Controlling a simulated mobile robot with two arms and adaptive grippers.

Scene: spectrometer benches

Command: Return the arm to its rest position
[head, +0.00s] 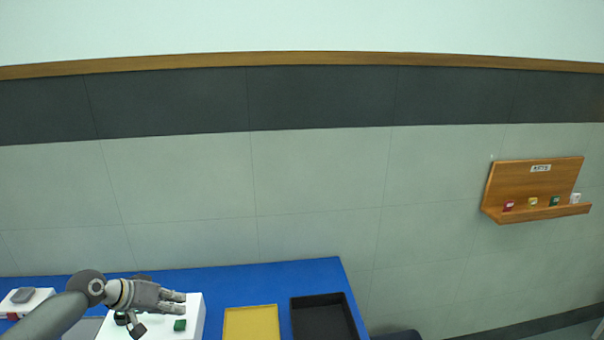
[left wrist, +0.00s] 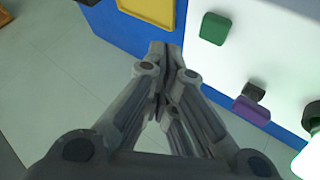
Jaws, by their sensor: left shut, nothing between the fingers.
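My left gripper (head: 178,303) reaches in from the lower left of the head view, over the white box-like device (head: 196,312) on the blue bench. In the left wrist view the left gripper (left wrist: 166,50) has its fingers together with nothing between them. A green block (head: 180,325) is on the white device just below the gripper; it also shows in the left wrist view (left wrist: 215,28). My right gripper is not in view.
The blue bench (head: 270,280) carries a yellow tray (head: 251,308) and a black tray (head: 322,300) to the right of the gripper. A wooden wall shelf (head: 520,180) with several small items hangs far right. A purple-and-black part (left wrist: 250,110) shows in the left wrist view.

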